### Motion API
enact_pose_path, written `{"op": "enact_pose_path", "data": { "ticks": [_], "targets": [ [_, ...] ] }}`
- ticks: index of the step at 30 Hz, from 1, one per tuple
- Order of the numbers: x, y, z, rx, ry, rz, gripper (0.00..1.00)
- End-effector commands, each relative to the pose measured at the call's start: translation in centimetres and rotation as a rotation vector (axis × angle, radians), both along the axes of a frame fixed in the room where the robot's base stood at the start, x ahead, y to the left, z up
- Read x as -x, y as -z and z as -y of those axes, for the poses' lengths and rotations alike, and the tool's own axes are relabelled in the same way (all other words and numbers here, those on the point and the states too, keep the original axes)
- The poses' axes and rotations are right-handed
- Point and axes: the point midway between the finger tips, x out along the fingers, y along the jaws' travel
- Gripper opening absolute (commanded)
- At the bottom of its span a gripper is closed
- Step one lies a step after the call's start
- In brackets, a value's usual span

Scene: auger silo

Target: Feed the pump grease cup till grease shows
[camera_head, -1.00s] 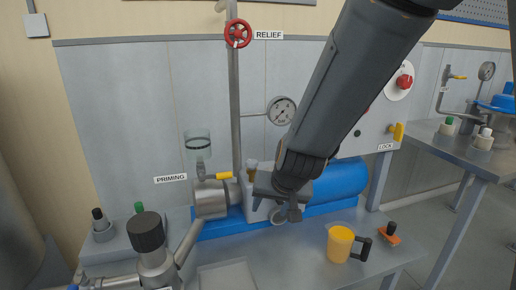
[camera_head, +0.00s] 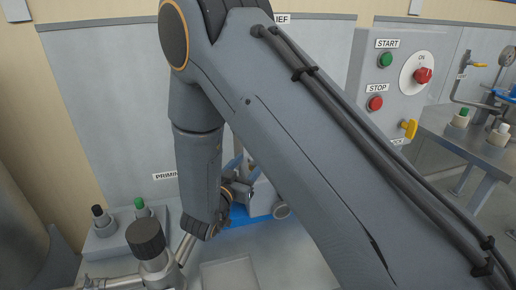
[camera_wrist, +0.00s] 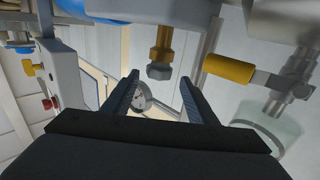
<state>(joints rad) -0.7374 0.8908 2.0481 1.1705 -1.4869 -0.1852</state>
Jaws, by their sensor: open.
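In the wrist view, a brass fitting with a grey hex cap (camera_wrist: 160,58), which looks like the grease cup, hangs from the pump body near the top middle. My gripper (camera_wrist: 160,88) is open, its two dark fingers pointing towards the cap, which shows in line with the gap between them. The jaws hold nothing. I cannot tell how far the cap is from the fingertips. No grease can be made out. In the head view my arm hides the cup and most of the pump; a bit of its blue base (camera_head: 238,215) shows.
A yellow valve handle (camera_wrist: 228,68) and a clear glass cup (camera_wrist: 268,130) sit close to the right finger in the wrist view. In the head view a black-capped fitting (camera_head: 146,238) stands front left. The control box (camera_head: 390,85) is at right.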

Motion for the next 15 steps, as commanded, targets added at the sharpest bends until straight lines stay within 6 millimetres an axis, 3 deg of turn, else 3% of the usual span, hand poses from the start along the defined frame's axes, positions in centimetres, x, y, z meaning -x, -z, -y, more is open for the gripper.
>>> {"op": "enact_pose_path", "data": {
  "ticks": [15],
  "targets": [
    [-6.0, -0.1, 3.0, 0.003, 0.006, 0.004, 0.52]
  ]
}}
